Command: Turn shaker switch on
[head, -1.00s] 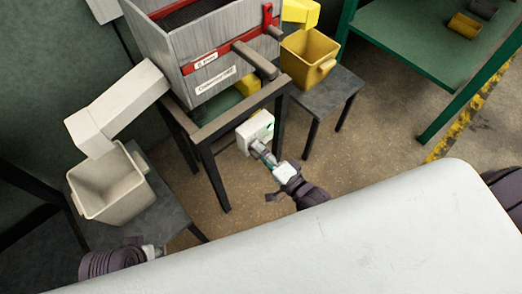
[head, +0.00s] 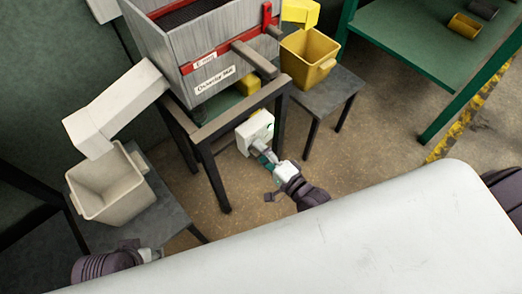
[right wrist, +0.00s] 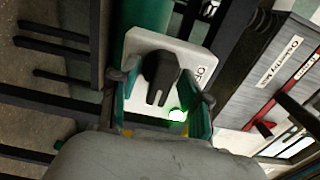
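The shaker switch is a white box (head: 257,127) on the front leg of the shaker's stand in the head view. In the right wrist view it has a black knob (right wrist: 160,76), partly hidden lettering and a glowing green light (right wrist: 178,115). My right gripper (head: 264,153) is at the box. In the right wrist view its teal fingers (right wrist: 162,102) are spread, one on each side of the knob, with visible gaps. The grey shaker (head: 215,55) stands above. My left gripper (head: 152,254) is at the lower left, partly hidden by my white body.
A yellow bin (head: 309,60) stands on a dark stool to the right of the shaker. A beige bin (head: 108,190) stands under a white chute (head: 118,106) on the left. A green table (head: 425,45) is at the upper right. The brown floor right of my right gripper is clear.

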